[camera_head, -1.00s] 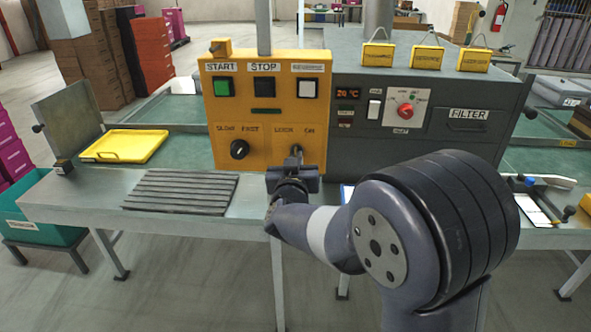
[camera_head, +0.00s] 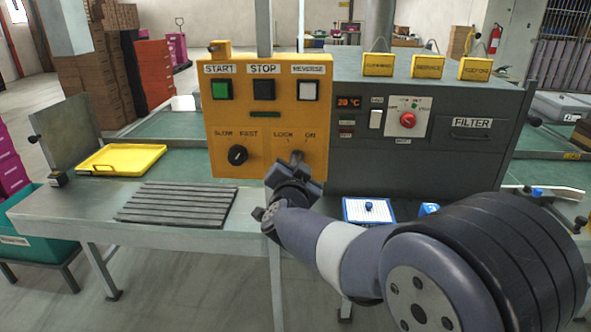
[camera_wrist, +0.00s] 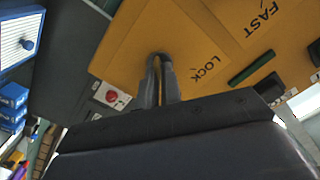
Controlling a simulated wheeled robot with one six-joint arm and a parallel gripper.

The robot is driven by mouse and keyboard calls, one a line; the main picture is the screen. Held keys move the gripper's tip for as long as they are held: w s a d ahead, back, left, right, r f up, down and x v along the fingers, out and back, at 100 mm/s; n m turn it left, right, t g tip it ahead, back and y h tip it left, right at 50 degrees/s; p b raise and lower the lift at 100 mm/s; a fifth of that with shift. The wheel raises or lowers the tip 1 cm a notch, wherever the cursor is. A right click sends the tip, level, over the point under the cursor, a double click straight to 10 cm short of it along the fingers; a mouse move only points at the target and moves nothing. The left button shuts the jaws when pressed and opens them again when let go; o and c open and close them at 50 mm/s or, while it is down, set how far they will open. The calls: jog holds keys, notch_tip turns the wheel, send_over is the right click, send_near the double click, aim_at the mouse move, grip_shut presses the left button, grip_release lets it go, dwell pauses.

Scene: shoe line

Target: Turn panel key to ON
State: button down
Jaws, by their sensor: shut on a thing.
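The yellow control panel (camera_head: 265,130) stands upright on the bench, with START, STOP and REVERSE buttons on top. Its lower right has the words LOCK and ON over the key position. My gripper (camera_head: 297,160) is at that spot, right up against the panel face, and is shut on the key. The fingers hide the key, so I cannot tell which way it points. In the wrist view my gripper (camera_wrist: 158,57) has its two fingers close together at the panel by the LOCK label (camera_wrist: 204,76), and the picture is strongly rolled.
The black SLOW/FAST knob (camera_head: 238,155) is left of my gripper. The grey FILTER cabinet (camera_head: 470,150) with a red knob (camera_head: 407,120) stands to the right. A yellow tray (camera_head: 122,159) and a ribbed mat (camera_head: 178,204) lie to the left on the bench.

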dwell(0.5)
jog(key=c, duration=1.6)
grip_release()
jog(key=shift+s, duration=0.15)
jog(key=s, duration=1)
jog(key=shift+s+a, duration=0.2)
jog(key=shift+s, duration=0.1)
jog(key=w, duration=1.1)
jog(key=shift+d, duration=0.2)
jog(key=shift+s, duration=0.1)
